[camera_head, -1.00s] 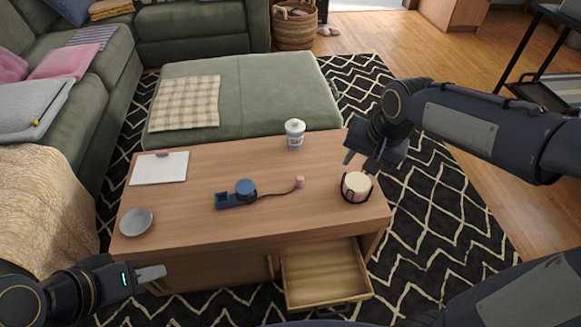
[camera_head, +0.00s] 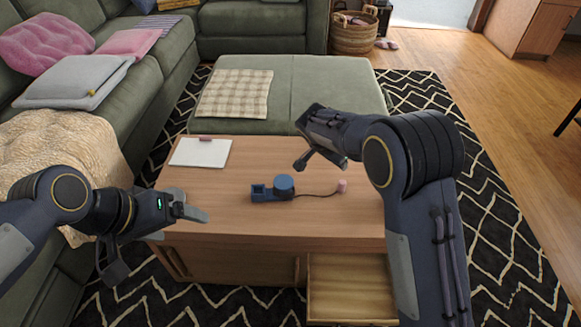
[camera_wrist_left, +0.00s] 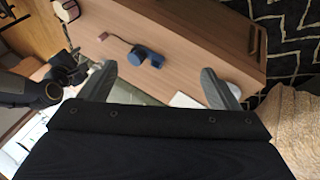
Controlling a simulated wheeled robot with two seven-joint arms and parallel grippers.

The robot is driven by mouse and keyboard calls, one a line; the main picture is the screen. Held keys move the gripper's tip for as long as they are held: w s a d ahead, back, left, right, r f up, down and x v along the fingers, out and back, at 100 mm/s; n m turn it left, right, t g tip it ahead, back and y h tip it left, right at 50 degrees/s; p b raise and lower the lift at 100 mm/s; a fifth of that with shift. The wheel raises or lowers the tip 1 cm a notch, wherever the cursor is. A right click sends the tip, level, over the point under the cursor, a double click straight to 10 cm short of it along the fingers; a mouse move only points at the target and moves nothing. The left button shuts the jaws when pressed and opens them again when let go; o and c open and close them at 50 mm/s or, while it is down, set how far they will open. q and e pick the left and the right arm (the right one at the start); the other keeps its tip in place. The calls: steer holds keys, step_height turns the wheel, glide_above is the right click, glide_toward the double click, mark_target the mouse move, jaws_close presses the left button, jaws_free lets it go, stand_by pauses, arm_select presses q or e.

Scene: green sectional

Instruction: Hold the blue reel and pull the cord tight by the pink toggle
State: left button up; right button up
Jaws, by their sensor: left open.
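The blue reel (camera_head: 284,183) sits at one end of its dark blue base (camera_head: 266,194) on the wooden table. A thin dark cord (camera_head: 318,195) runs right from it, slightly curved, to the pink toggle (camera_head: 342,186). In the left wrist view the reel (camera_wrist_left: 137,55) and toggle (camera_wrist_left: 103,37) lie beyond my fingers. My left gripper (camera_head: 190,212) is open and empty, above the table's left front edge; its fingers spread in the wrist view (camera_wrist_left: 160,88). My right gripper (camera_head: 318,163) hangs above and behind the cord, fingers apart and empty, touching nothing.
A white clipboard (camera_head: 201,152) lies at the table's back left. A drawer (camera_head: 345,290) stands open in front. In the left wrist view a candle holder (camera_wrist_left: 68,9) stands near the table's far end.

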arm_select(q)
steer(key=w+n+g, duration=0.2)
steer(key=w, duration=1.1)
steer(key=n+g+y, duration=0.3)
steer(key=y, duration=0.1)
glide_above(283, 181)
step_height(283, 181, down, 21)
steer(key=shift+w+a+r, duration=0.1)
steer(key=shift+r, duration=0.05)
steer(key=shift+f, duration=3.95)
steer(key=c, duration=1.1)
